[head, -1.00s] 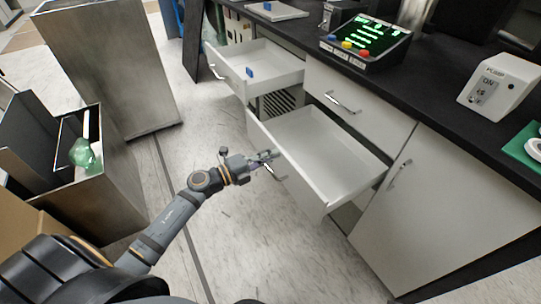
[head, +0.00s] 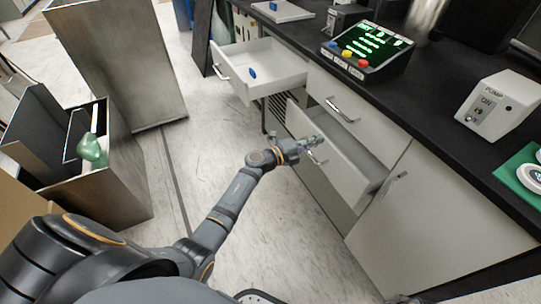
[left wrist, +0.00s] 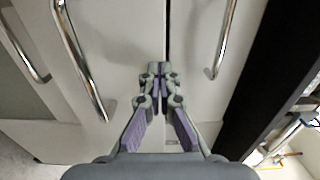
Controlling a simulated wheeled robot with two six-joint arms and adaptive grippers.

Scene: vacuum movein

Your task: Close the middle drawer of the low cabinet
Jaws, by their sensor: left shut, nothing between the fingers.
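The low cabinet's white drawer under a closed top drawer (head: 338,104) stands partly out, with a narrow strip of its inside visible. I take this to be the middle drawer (head: 340,176). Its front has a metal handle (head: 317,158). My left gripper (head: 316,141) is at that drawer's front, close to the upper edge near the handle; I cannot tell whether it touches. In the left wrist view the gripper (left wrist: 160,72) is shut and empty, its fingertips together before white panels with metal handles. My right gripper is not visible.
Another drawer (head: 285,82) at the left stands open with a blue item (head: 253,73) inside. A cabinet door (head: 425,210) is right of the middle drawer. Metal bins (head: 130,60) stand at the left. The floor (head: 265,225) between is clear.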

